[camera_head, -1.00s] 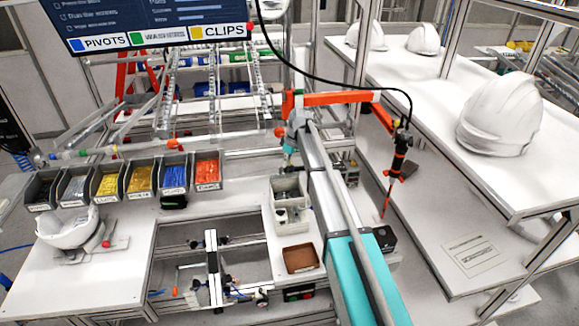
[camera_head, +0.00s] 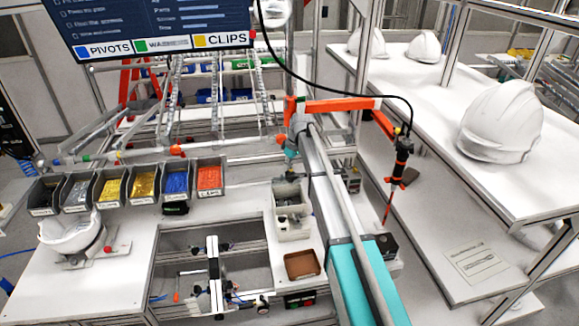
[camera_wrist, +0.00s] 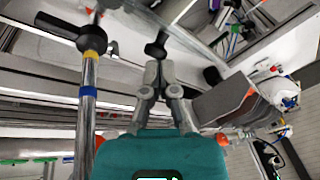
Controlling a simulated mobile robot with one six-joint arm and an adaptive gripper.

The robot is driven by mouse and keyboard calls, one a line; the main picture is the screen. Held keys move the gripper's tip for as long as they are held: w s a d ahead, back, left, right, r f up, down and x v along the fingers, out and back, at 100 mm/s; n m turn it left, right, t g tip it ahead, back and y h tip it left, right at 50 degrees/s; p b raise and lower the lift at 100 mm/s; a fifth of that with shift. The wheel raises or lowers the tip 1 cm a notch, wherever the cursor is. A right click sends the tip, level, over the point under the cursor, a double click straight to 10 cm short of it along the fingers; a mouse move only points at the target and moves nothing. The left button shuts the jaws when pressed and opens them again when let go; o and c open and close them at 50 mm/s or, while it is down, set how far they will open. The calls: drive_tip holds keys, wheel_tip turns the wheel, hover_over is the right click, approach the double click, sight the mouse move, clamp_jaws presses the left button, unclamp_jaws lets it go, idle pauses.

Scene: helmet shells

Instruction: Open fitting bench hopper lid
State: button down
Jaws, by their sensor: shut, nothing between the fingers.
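My gripper (camera_wrist: 159,74) shows in the wrist view, its two grey fingers close together and empty in front of its teal body. A black knob-like part (camera_wrist: 157,47) lies just beyond the fingertips in the picture; I cannot tell whether they touch. A grey bin-like box with an orange-red face (camera_wrist: 225,100) is right of the fingers. In the head view my arm reaches over the fitting bench (camera_head: 95,290), and the fingers cannot be made out. I cannot clearly pick out the hopper or its lid in either view.
A row of bins (camera_head: 130,190) stands at the back of the bench. A white helmet shell (camera_head: 70,235) is front left; a brown tray (camera_head: 302,264) is left of my arm. The right table (camera_head: 440,95) holds helmets. In the wrist view a metal pole (camera_wrist: 88,115) stands left.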

drive_tip(key=shift+w+d+f, duration=0.25)
drive_tip(key=shift+w+d, duration=0.05)
drive_tip(key=shift+w, duration=0.25)
drive_tip(key=c, duration=0.8)
unclamp_jaws()
drive_tip(key=shift+w+d+f, duration=0.1)
drive_tip(key=shift+w+f, duration=0.25)
drive_tip(key=shift+w, duration=0.1)
drive_tip(key=o, duration=0.3)
drive_tip(key=shift+w+a+f, duration=0.15)
drive_tip(key=shift+a+f, duration=0.05)
drive_tip(key=shift+a, duration=0.15)
drive_tip(key=shift+d+r, duration=0.1)
